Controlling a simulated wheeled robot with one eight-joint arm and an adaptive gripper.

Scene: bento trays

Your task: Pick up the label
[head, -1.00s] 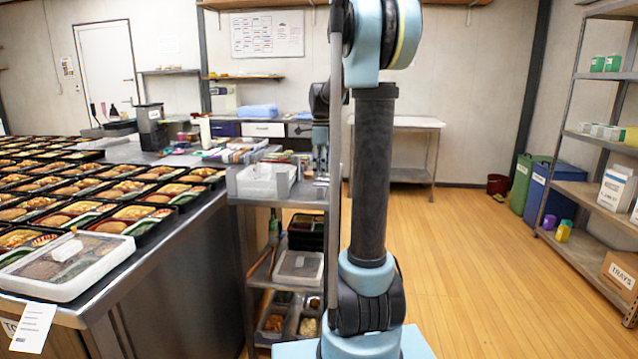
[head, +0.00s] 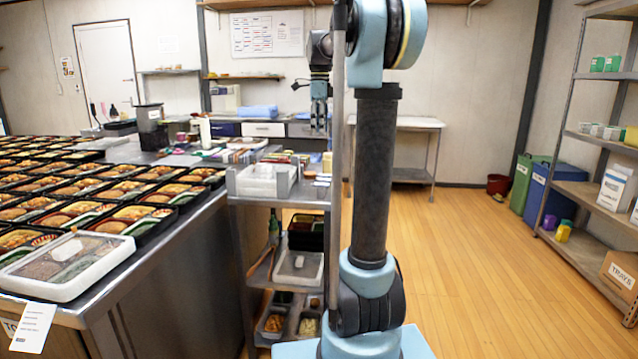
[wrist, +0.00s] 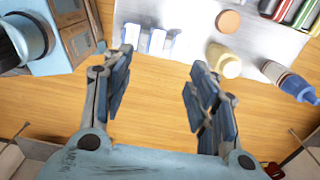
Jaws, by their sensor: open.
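A white card with small dark print, which looks like a label (head: 33,326), hangs at the front corner of the steel counter (head: 150,262), at the lower left of the head view. My gripper (head: 319,128) points down above the back of the steel cart, far to the right of that card and apart from it. In the wrist view my gripper (wrist: 160,64) has its two fingers spread, with only wooden floor showing between them. The card does not show in the wrist view. Whether small white pieces on the cart are labels, I cannot tell.
A lidded tray (head: 66,265) sits on the counter just behind the card, with rows of filled bento trays beyond. The cart (head: 275,203) stands between counter and arm. The wrist view shows a yellow bottle (wrist: 224,62) and a blue-capped bottle (wrist: 292,84).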

